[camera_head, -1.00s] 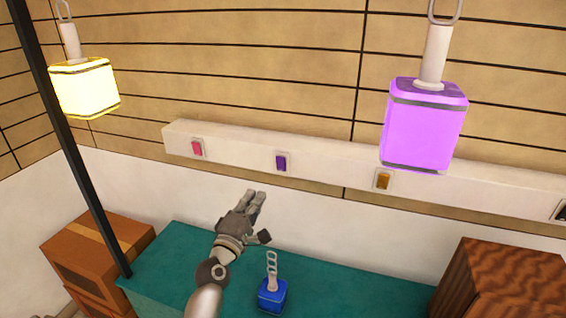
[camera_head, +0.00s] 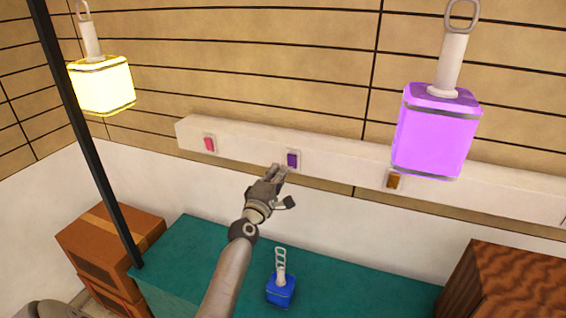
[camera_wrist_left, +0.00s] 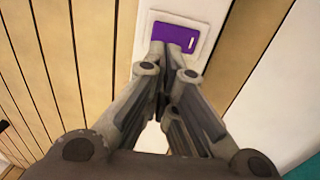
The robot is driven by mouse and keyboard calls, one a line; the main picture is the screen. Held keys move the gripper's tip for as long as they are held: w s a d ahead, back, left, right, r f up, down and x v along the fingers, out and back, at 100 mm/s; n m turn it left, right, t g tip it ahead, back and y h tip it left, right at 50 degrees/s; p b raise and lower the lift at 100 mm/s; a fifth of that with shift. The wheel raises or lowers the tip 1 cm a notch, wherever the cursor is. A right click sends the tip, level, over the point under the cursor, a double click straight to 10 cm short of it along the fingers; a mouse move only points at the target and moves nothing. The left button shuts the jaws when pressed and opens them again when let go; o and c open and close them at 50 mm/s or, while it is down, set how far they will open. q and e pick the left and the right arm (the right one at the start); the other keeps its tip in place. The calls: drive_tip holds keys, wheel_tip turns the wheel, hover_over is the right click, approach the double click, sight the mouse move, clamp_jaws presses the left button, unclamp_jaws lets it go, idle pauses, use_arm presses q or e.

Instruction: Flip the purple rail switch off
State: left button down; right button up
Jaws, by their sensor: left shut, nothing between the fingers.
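The purple switch (camera_head: 292,160) sits in a pale plate on the white wall rail (camera_head: 340,163), between a pink switch (camera_head: 209,144) and an orange-brown switch (camera_head: 394,181). My left gripper (camera_head: 278,169) is shut and empty, its fingertips just below and left of the purple switch in the head view. In the left wrist view, the fingertips (camera_wrist_left: 173,48) overlap the lower part of the purple switch (camera_wrist_left: 175,34); I cannot tell whether they touch it. A purple lamp (camera_head: 436,130) hangs lit at the right. My right gripper is out of view.
A lit yellow lamp (camera_head: 102,84) hangs at the left near a dark pole (camera_head: 92,150). A blue lamp (camera_head: 281,290) stands on the teal table (camera_head: 345,283). Brown boxes (camera_head: 105,243) are at the left, and a wooden cabinet (camera_head: 515,280) at the right.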

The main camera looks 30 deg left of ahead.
sight(292, 162)
use_arm(q)
drive_tip(key=x, duration=0.4)
drive_tip(key=shift+w, duration=0.1)
idle(0.3)
drive_tip(key=shift+w+r, duration=0.2)
